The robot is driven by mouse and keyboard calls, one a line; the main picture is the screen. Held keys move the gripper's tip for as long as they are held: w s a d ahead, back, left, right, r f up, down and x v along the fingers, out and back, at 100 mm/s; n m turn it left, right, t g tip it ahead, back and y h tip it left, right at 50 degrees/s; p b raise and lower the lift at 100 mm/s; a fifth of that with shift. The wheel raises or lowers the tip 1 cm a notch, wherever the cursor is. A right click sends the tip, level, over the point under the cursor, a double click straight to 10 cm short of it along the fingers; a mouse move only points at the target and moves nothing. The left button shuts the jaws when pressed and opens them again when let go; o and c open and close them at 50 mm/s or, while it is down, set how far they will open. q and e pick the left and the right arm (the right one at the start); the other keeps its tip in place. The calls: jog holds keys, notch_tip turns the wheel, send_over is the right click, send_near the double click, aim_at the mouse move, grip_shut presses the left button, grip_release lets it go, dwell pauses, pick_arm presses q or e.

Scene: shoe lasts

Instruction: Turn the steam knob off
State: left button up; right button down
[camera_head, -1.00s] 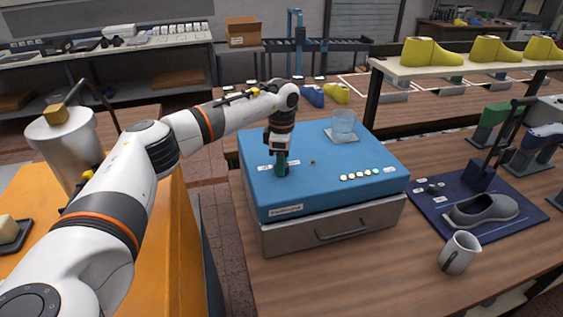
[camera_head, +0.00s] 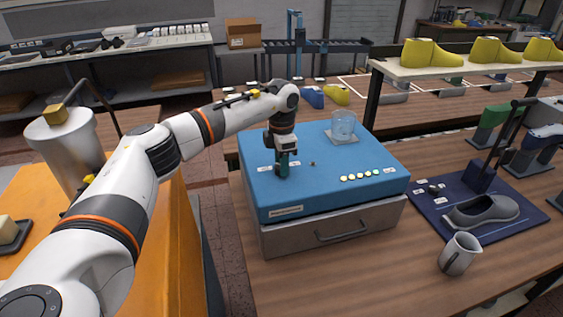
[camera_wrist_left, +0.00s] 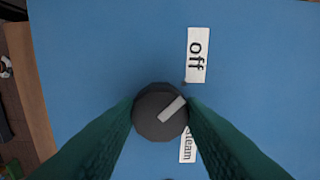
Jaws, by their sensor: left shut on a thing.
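The steam knob (camera_wrist_left: 152,112) is a dark round knob with a pale pointer bar on the blue top of the box (camera_head: 330,185). In the left wrist view its bar points up and right, between the "off" label (camera_wrist_left: 197,55) and the "steam" label (camera_wrist_left: 187,147). My left gripper (camera_head: 283,171) points down over the box top. Its two green fingers are shut on the knob, one on each side, and hide it in the head view. My right gripper is not in view.
A metal pitcher (camera_head: 459,253) and a grey shoe (camera_head: 481,211) on a dark blue mat (camera_head: 427,208) are to the right.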

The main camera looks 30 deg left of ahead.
pick_arm(q)
jog(key=shift+w+r, duration=0.1)
jog(key=shift+r, duration=0.1)
jog(key=o, duration=0.9)
jog(key=shift+o, duration=0.4)
jog(key=shift+f, duration=0.1)
jog(key=shift+r, duration=0.35)
notch_tip(320, 180, up, 11)
jog(key=b, duration=0.3)
jog(key=shift+r, duration=0.2)
